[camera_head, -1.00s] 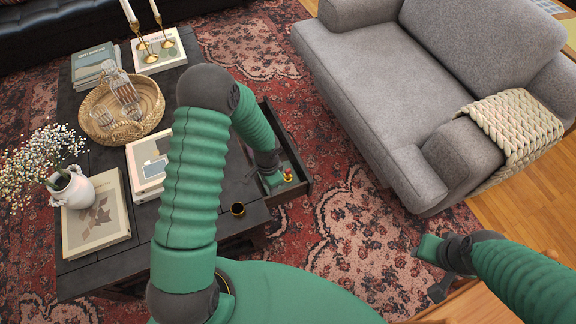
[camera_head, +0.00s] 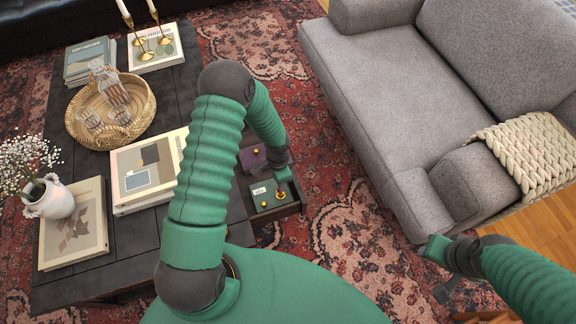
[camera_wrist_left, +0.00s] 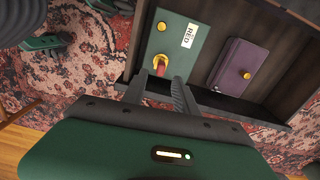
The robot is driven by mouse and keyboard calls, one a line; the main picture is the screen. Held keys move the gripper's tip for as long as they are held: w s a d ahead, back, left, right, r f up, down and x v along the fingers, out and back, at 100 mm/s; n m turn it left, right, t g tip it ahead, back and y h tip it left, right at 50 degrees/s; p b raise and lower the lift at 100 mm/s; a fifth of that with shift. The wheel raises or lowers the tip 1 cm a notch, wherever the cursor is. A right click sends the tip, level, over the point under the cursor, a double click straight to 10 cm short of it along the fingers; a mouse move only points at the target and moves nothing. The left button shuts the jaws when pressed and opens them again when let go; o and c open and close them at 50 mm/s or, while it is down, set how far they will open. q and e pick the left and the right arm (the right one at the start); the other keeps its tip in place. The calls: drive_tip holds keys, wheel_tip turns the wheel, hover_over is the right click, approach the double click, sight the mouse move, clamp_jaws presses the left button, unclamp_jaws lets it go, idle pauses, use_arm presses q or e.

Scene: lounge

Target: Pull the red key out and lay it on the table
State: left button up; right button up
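The red key (camera_wrist_left: 160,70) sits in a gold lock on a green box (camera_wrist_left: 185,56) labelled RED. The box also shows in the head view (camera_head: 258,193), in an open drawer. My left gripper (camera_wrist_left: 161,76) points down at the lock, its two dark fingers apart on either side of the key. I see gaps beside the key, so the fingers look open. The fingers partly hide the key in the head view. My right gripper (camera_head: 440,270) hangs at the lower right, away from the drawer; its fingers are too unclear to read.
A purple box (camera_wrist_left: 231,68) with a gold knob lies beside the green box in the drawer (camera_head: 291,210). The dark table (camera_head: 120,255) carries books (camera_head: 146,170), a vase (camera_head: 48,199) and a woven tray (camera_head: 142,118). A grey armchair (camera_head: 390,90) stands at the right.

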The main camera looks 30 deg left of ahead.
use_arm(q)
drive_tip(key=shift+w, duration=0.3)
drive_tip(key=shift+s+f+b, duration=0.15)
drive_tip(key=shift+f+b, duration=0.5)
drive_tip(key=shift+b, duration=0.2)
wheel_tip(320, 180, down, 7)
drive_tip(key=b, duration=0.5)
drive_tip(key=shift+r, duration=0.1)
drive_tip(key=shift+f+b, duration=0.3)
drive_tip(key=shift+f, duration=0.1)
clamp_jaws()
drive_tip(key=shift+o, duration=0.2)
unclamp_jaws()
